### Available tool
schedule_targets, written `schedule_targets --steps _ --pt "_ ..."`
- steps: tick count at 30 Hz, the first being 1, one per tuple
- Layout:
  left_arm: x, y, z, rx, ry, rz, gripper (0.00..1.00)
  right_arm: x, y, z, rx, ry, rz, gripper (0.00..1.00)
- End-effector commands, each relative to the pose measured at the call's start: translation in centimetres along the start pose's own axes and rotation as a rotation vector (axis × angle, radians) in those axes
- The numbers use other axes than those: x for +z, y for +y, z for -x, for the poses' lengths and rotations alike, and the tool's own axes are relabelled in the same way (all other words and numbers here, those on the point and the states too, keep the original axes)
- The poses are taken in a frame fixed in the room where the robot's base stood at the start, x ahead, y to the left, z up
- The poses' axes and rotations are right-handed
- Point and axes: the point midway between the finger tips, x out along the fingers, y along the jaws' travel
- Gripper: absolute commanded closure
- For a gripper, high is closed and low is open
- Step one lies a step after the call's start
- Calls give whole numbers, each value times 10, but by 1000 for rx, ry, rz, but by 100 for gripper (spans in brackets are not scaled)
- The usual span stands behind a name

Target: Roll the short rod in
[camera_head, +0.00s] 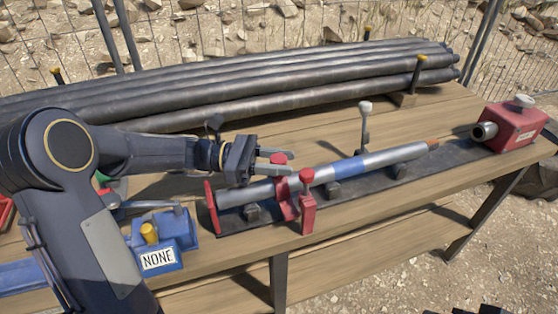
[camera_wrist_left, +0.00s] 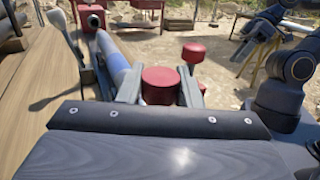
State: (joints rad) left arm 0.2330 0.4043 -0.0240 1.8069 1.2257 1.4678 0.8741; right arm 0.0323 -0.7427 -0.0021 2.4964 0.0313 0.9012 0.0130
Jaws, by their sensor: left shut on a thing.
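The short rod (camera_head: 390,157) is a grey metal rod with a blue band and a coppery tip at its right end. It lies along a dark rail (camera_head: 400,172), resting on dark supports, and its left part passes through a red clamp. My left gripper (camera_head: 276,162) is above the rod's left part, shut on the clamp's red knob. In the left wrist view this red knob (camera_wrist_left: 160,85) sits between the fingers, and the rod (camera_wrist_left: 112,55) runs away beside it. My right gripper (camera_wrist_left: 254,45) shows only small at the upper right there; its jaws are unclear.
A red block with a pipe mouth (camera_head: 508,127) stands at the rail's right end. A red post (camera_head: 307,203) stands in front of the rod. Long dark pipes (camera_head: 270,85) lie behind. A blue device labelled NONE (camera_head: 165,240) sits at the left. A lever (camera_head: 365,125) stands behind the rod.

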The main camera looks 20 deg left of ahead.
Motion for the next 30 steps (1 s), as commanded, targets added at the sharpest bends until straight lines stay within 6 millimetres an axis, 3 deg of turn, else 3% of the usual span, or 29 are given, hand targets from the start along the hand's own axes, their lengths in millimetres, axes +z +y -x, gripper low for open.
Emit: schedule_targets --steps 8,21,30 --pt "3 15 -32 -5 -2 2 100 -6 -5 11 0 0 0 64" --pt "2 68 -137 -4 -2 0 100 -17 -16 34 0 0 0 64" --pt "0 89 -176 -2 -1 -1 100 -20 -18 40 0 0 0 64"
